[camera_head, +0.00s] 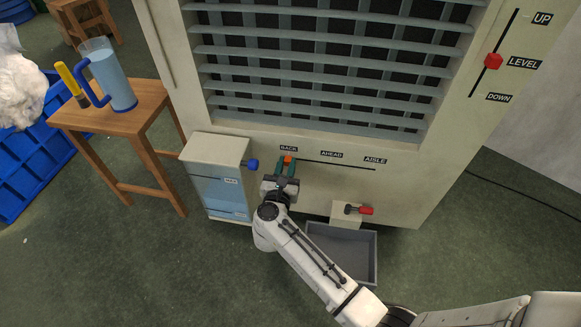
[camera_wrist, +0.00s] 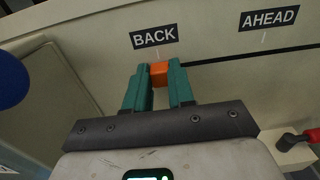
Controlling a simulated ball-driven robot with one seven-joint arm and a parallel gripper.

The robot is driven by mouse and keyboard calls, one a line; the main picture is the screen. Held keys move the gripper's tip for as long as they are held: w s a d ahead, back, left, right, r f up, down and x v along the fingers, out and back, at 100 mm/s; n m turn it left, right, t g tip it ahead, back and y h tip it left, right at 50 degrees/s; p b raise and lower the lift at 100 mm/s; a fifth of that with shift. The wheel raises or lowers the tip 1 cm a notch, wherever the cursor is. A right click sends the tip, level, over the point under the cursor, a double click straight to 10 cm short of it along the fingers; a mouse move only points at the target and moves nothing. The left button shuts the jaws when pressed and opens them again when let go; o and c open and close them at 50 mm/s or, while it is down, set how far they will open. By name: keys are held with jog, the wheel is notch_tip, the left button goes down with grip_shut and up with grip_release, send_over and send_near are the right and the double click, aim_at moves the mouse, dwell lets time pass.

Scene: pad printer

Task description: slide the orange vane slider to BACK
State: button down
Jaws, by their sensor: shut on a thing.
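The orange vane slider (camera_head: 288,159) is at the left end of its horizontal slot, just below the BACK label (camera_head: 289,148). In the wrist view the orange slider (camera_wrist: 159,73) sits under the BACK label (camera_wrist: 153,36), roughly in line with its tick mark. My gripper (camera_head: 287,168) has its two teal fingers on either side of the slider. In the wrist view my gripper (camera_wrist: 159,80) is shut on it, and the fingers hide its sides. The AHEAD label (camera_head: 331,154) and AISLE label (camera_head: 375,160) lie to the right along the slot.
A blue knob (camera_head: 252,164) on the water tank (camera_head: 218,175) is close left of my gripper. A red-handled valve (camera_head: 365,210) and a grey tray (camera_head: 366,268) are at lower right. A red slider (camera_head: 493,61) is set at LEVEL. A jug (camera_head: 112,75) stands on a wooden stool (camera_head: 150,100).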

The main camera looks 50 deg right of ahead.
jog(key=shift+w+a, duration=0.2)
jog(key=c, duration=1)
grip_release()
jog(key=shift+o, duration=0.2)
jog(key=p+v, duration=0.3)
jog(key=v, duration=0.7)
jog(key=shift+s+a, duration=0.2)
jog(key=shift+a, duration=0.15)
